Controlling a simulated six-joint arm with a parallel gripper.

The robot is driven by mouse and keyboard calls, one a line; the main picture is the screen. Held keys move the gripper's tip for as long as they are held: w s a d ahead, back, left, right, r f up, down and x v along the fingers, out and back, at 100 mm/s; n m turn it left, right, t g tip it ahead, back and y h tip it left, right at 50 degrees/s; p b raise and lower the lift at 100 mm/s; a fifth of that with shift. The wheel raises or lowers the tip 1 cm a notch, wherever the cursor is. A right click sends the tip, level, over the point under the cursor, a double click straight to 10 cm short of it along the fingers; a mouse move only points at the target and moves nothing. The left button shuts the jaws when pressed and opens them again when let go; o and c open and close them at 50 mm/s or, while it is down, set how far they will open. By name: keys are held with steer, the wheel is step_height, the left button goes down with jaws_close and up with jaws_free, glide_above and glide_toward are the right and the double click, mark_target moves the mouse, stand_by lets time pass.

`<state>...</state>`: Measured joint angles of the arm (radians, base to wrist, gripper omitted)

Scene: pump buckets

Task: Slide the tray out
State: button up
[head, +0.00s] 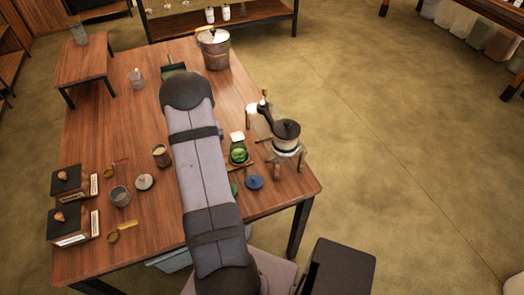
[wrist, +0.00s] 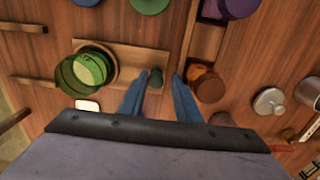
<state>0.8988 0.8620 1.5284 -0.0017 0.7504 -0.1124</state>
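The tray (wrist: 125,57) is a flat wooden board in the wrist view. A green glass jar (wrist: 90,68) stands at its left end in a round wooden ring. A small dark green knob (wrist: 155,78) is at its right part, near the front edge. My gripper (wrist: 158,76) is open, with one blue finger on each side of the knob and a visible gap to both. I cannot tell how the fingertips' height compares with the knob. In the head view the green jar (head: 238,153) shows just right of my arm, which hides most of the tray and my gripper.
An amber jar (wrist: 206,86) stands close to the right finger. A purple bowl (wrist: 230,8), green lid (wrist: 150,4) and blue lid (wrist: 86,1) lie beyond. A pump pot (head: 286,137) stands on legs to the right, and a metal bucket (head: 213,48) stands at the back.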

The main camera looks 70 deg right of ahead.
steer(key=shift+s+d, duration=0.15)
steer(key=shift+s, duration=0.05)
stand_by(0.9)
steer(key=shift+r+p, duration=2.7)
steer(key=shift+r, duration=0.85)
steer(key=w+a+r+n, duration=0.2)
steer(key=a+r, duration=0.2)
steer(key=a, duration=0.5)
steer(key=w+a+r+n, duration=0.2)
steer(key=a+r, duration=0.2)
steer(key=a, duration=0.6)
steer(key=s+a+r+n, duration=0.1)
steer(key=s+a+n, duration=0.2)
steer(key=s+a, duration=0.5)
steer(key=s+a+r+n, duration=0.2)
steer(key=s+a, duration=0.2)
steer(key=a, duration=0.7)
step_height(320, 180, down, 51)
steer(key=b, duration=5.1)
steer(key=shift+w, duration=0.25)
